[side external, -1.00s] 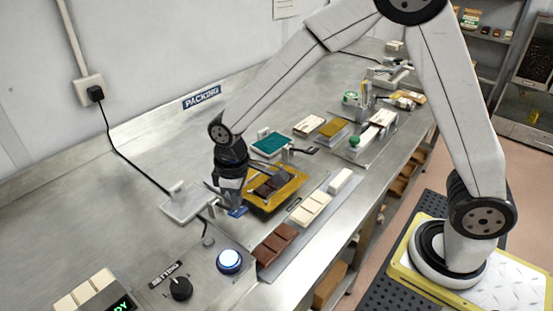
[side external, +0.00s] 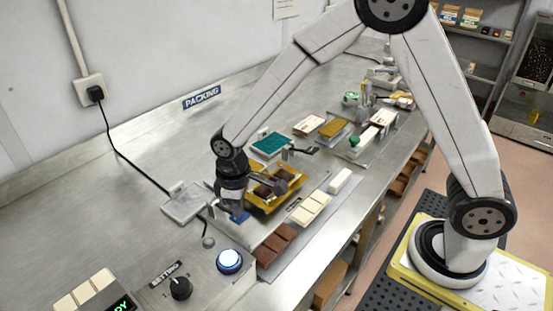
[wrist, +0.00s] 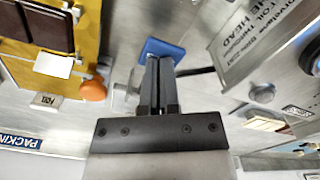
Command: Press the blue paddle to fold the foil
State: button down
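The blue paddle (side external: 238,217) sits at the near left corner of the foil fixture. In the wrist view the paddle (wrist: 163,48) lies right at my fingertips. My gripper (side external: 235,207) points down over it, fingers together with nothing between them; the fingers also show in the wrist view (wrist: 158,66). The tips overlap the paddle and appear to touch it. The gold foil (side external: 292,189) lies to the right, with dark chocolate (wrist: 45,22) on it. A grey bar now lies low across the foil; my gripper hides part of the left edge.
A white flat-topped unit (side external: 185,205) with a cable stands left of my gripper. A lit blue button (side external: 230,261) and a black knob (side external: 181,288) are in front. Chocolate bars (side external: 276,244) lie on a strip to the right. An orange knob (wrist: 94,90) is near the foil.

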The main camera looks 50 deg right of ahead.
jog(key=shift+f, duration=1.45)
jog(key=shift+r, duration=5.05)
